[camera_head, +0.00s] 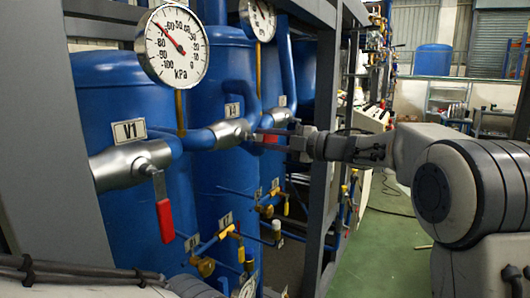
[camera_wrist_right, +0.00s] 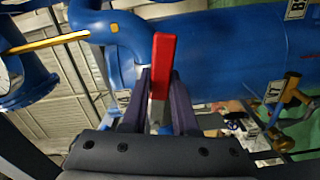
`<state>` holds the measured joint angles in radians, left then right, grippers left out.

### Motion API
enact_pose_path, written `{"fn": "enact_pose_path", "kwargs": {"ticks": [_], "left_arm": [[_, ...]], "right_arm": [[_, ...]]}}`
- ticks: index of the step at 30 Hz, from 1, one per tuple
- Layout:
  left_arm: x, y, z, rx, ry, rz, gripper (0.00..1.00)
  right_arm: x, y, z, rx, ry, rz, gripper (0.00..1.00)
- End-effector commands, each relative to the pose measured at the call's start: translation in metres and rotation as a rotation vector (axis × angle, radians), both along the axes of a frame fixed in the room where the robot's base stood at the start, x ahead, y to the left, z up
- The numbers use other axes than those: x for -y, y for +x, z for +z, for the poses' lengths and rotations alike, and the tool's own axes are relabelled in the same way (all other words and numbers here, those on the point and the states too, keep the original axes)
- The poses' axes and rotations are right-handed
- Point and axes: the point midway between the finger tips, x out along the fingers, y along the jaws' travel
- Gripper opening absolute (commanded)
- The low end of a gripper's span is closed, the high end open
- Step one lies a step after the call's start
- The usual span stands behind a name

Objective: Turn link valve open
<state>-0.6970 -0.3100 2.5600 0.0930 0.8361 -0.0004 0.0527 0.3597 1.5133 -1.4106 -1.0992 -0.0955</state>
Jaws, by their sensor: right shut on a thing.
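A silver valve body (camera_head: 231,132) sits in the blue pipe between the tanks, under a small label too small to read surely. My right gripper (camera_head: 274,138) reaches it from the right. In the head view, only a bit of red (camera_head: 271,139) shows at the fingers. Another silver valve (camera_head: 130,163), labelled V1, has a red handle (camera_head: 165,219) hanging down. My left gripper is not in view.
Blue tanks (camera_head: 110,95) stand behind grey frame posts (camera_head: 325,110). A pressure gauge (camera_head: 172,45) is above V1, and another gauge (camera_head: 259,19) is farther right. Small yellow-handled valves (camera_head: 206,266) sit low. Green floor (camera_head: 390,262) is open at right.

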Motion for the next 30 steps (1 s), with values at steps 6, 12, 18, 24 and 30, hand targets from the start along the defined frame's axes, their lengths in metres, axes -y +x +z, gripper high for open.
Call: {"fn": "enact_pose_path", "kwargs": {"ticks": [6,12,18,24,30], "left_arm": [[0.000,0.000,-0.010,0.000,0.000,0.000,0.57],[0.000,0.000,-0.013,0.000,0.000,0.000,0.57],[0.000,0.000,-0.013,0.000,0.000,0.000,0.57],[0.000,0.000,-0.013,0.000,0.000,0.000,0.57],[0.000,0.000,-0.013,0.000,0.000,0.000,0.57]], "right_arm": [[0.001,0.001,0.005,0.096,-0.060,0.001,0.00],[0.001,0.001,0.009,0.139,-0.087,0.001,0.00],[0.001,0.001,0.010,0.152,-0.095,0.001,0.00],[0.001,0.001,0.010,0.152,-0.095,0.001,0.00],[0.001,0.001,0.010,0.150,-0.094,0.002,0.57]]}}
